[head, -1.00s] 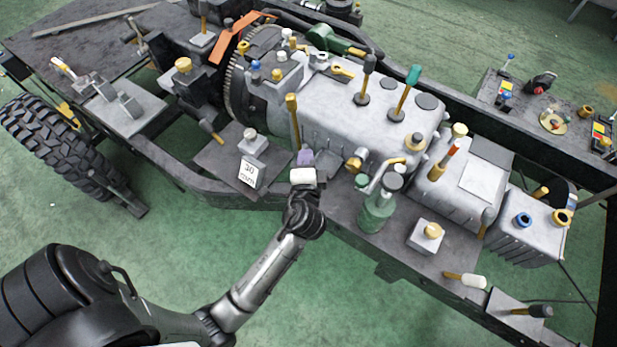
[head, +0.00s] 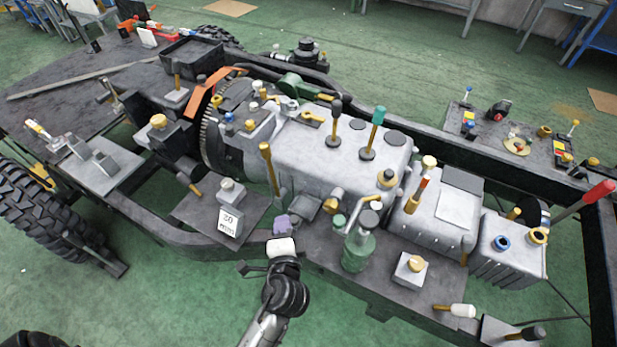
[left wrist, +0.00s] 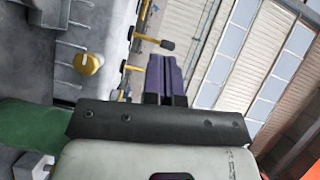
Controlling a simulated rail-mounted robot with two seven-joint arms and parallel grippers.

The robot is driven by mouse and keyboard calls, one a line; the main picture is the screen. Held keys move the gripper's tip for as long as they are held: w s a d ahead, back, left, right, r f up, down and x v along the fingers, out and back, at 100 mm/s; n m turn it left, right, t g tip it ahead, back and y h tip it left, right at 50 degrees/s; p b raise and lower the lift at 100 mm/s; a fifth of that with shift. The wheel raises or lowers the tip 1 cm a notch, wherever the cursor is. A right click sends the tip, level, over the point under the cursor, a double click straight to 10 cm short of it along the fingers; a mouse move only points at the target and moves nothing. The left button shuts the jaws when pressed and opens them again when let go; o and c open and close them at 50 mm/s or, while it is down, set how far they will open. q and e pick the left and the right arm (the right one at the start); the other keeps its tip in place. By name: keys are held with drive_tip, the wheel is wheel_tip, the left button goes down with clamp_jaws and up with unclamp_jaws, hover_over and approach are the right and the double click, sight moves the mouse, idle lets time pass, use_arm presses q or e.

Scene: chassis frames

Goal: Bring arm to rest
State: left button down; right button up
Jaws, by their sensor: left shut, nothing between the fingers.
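My left arm (head: 266,322) comes in from the bottom edge of the head view. My left gripper (head: 282,226) has purple fingers and a white body. It is at the near edge of the chassis frame, between the "30" sign block (head: 230,222) and the green bottle (head: 358,250). In the left wrist view the purple fingers (left wrist: 165,76) lie together with nothing between them. The gripper looks empty and shut. Whether it touches the frame cannot be told. My right gripper does not show in either view.
The grey engine and gearbox (head: 320,150) fill the middle of the chassis, with upright tools on top. A dark frame rail (head: 190,240) runs along the near side. A large tyre (head: 40,215) stands at left. Green floor (head: 170,300) in front is clear.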

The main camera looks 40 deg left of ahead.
use_arm(q)
drive_tip(key=s+d+f+n+g+h, duration=0.6)
drive_tip(key=s+f+n+h, duration=0.15)
drive_tip(key=n+h, duration=0.2)
drive_tip(key=s+a+f+m+g+h, duration=0.1)
drive_tip(key=s+f+m+g, duration=0.15)
drive_tip(key=s, duration=0.45)
drive_tip(key=s+a+f+m+g+h, duration=0.1)
drive_tip(key=s+f, duration=0.2)
drive_tip(key=s, duration=0.4)
wheel_tip(320, 180, up, 35)
drive_tip(key=w+p, duration=0.1)
drive_tip(key=p, duration=3.4)
drive_tip(key=shift+d+r, duration=0.15)
drive_tip(key=shift+d, duration=0.15)
